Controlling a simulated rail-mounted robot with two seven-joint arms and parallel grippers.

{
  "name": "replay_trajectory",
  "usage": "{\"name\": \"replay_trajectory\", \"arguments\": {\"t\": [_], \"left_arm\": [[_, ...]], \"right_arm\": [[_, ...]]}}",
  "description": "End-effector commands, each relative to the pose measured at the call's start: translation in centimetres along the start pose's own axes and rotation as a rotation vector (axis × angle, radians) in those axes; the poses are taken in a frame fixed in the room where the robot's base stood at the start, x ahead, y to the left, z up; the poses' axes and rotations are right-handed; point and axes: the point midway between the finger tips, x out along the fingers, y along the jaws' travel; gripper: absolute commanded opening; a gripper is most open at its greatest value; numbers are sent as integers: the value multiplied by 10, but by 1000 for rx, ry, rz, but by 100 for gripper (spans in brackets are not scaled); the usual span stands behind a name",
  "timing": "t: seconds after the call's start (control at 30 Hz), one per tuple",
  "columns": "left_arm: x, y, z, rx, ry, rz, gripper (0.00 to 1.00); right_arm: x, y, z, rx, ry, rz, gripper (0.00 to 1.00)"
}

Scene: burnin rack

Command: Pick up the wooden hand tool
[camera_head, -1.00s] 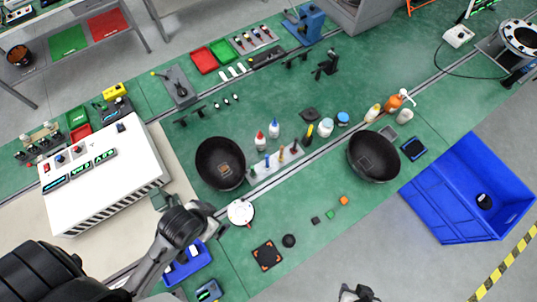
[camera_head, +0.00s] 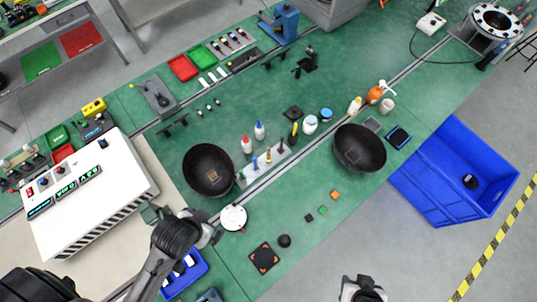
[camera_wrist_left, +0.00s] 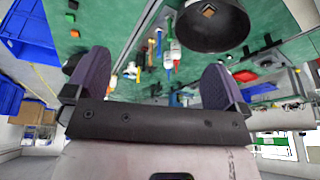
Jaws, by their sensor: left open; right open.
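Several small upright tools stand in a pale rack (camera_head: 246,180) between the two black bowls in the head view. One with a tan, wood-like handle (camera_head: 268,155) looks like the wooden hand tool, but it is too small to be sure. My left gripper shows in the left wrist view (camera_wrist_left: 155,70) with its two purple fingers apart and nothing between them. The rack's tools and a bowl appear beyond the fingers, at a distance. My right gripper (camera_head: 362,290) is at the bottom edge of the head view, open, away from the rack.
A black bowl (camera_head: 207,170) is left of the rack, another (camera_head: 360,148) right of it. Bottles (camera_head: 259,130) stand behind it. A white round device (camera_head: 233,217) lies in front. A blue crate (camera_head: 455,172) is at right.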

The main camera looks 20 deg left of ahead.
Motion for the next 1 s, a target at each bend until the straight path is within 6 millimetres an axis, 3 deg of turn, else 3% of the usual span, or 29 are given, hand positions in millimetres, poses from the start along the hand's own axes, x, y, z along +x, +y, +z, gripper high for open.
{"name": "replay_trajectory", "arguments": {"t": [0.27, 0.8, 1.0], "left_arm": [[0, 0, 0, 1, -1, -1, 100], [0, 3, -1, -12, 1, 9, 51], [0, 1, 0, -5, 1, 4, 51]], "right_arm": [[0, 0, 0, 0, 0, 0, 43], [0, 3, 0, -10, -1, 8, 43], [0, 3, 0, -9, 0, 7, 43]]}}
